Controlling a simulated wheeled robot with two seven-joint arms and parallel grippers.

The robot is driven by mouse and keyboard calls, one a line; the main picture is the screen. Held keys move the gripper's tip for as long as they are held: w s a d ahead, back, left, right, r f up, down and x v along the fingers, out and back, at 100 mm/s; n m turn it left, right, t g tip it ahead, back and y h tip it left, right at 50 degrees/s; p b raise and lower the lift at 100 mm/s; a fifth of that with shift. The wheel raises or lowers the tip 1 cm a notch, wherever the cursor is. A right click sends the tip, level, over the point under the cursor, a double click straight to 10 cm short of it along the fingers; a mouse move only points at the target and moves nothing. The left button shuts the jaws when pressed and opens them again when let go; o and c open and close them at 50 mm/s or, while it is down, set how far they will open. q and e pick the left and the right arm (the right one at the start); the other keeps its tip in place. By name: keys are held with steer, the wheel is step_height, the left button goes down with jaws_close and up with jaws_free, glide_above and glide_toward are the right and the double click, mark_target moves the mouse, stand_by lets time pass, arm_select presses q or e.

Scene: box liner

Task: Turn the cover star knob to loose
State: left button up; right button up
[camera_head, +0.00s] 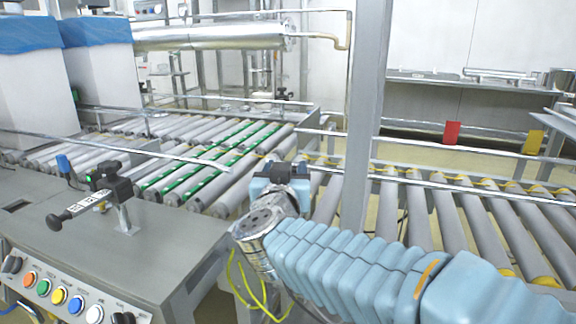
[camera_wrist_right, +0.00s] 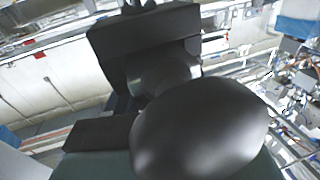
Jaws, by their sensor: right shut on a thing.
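My right gripper (camera_head: 281,173) reaches in from the lower right on its blue-sleeved arm and stands at the near edge of the roller conveyor. In the right wrist view it is shut on a dark, glossy, rounded thing (camera_wrist_right: 200,130), which looks like the star knob. A second dark rounded part (camera_wrist_right: 168,70) shows behind it, close to a black block (camera_wrist_right: 145,42). In the head view the gripper hides what it holds, and I cannot tell which way the knob is turned. My left gripper is not in view.
A grey console (camera_head: 130,250) with coloured buttons and a black-handled clamp (camera_head: 85,205) stands at the left. White boxes with blue liners (camera_head: 98,70) stand behind it. A metal post (camera_head: 370,110) rises just right of my right gripper. Roller conveyors (camera_head: 480,225) run behind and to the right.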

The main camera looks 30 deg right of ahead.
steer(key=n+t+y, duration=0.1)
steer(key=y, duration=0.1)
steer(key=shift+a+n+y, duration=0.15)
steer(key=shift+n+y, duration=0.15)
steer(key=shift+n, duration=0.1)
steer(key=shift+w+a+f+n+t+y+b, duration=0.1)
steer(key=shift+f+n+t+y+b, duration=0.1)
steer(key=shift+n+t+y+b, duration=0.75)
steer(key=n+y+b, duration=0.1)
steer(key=y+b, duration=0.1)
steer(key=y, duration=0.1)
steer(key=shift+a+n+b, duration=0.1)
steer(key=shift+n+b, duration=0.25)
steer(key=shift+r+n+y+b, duration=0.25)
steer(key=shift+n+y+b, duration=0.25)
steer(key=shift+y+b, duration=0.35)
steer(key=shift+y, duration=0.3)
steer(key=shift+r, duration=0.1)
steer(key=o, duration=1)
steer(key=shift+c, duration=0.2)
